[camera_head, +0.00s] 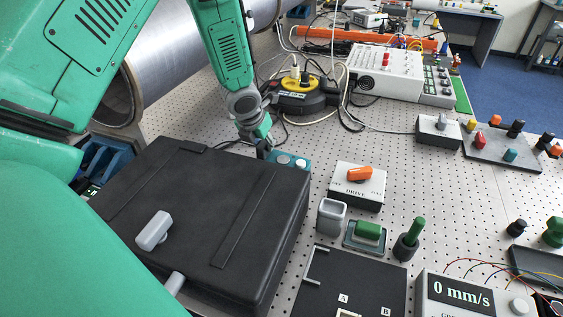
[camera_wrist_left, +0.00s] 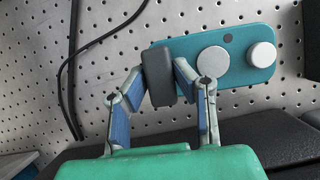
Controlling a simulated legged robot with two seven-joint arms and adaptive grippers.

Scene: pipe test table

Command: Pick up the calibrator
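A teal block with two pale round discs, likely the calibrator (camera_head: 290,161), lies on the perforated table just beyond the black case. It also shows in the left wrist view (camera_wrist_left: 258,72), with one flat disc and one raised disc. My left gripper (camera_head: 264,150) points down at its left end. In the left wrist view the fingers (camera_wrist_left: 158,78) come together at a dark grey block-shaped part that covers the left end of the teal block. I cannot tell whether anything is pinched there. My right gripper is not in view.
A large black case (camera_head: 200,215) lies close in front of the calibrator. A DRIVE box (camera_head: 357,187) with an orange knob stands to its right. A yellow-and-black cable reel (camera_head: 297,92) and loose cables lie behind. A metal pipe (camera_head: 185,50) is at the left.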

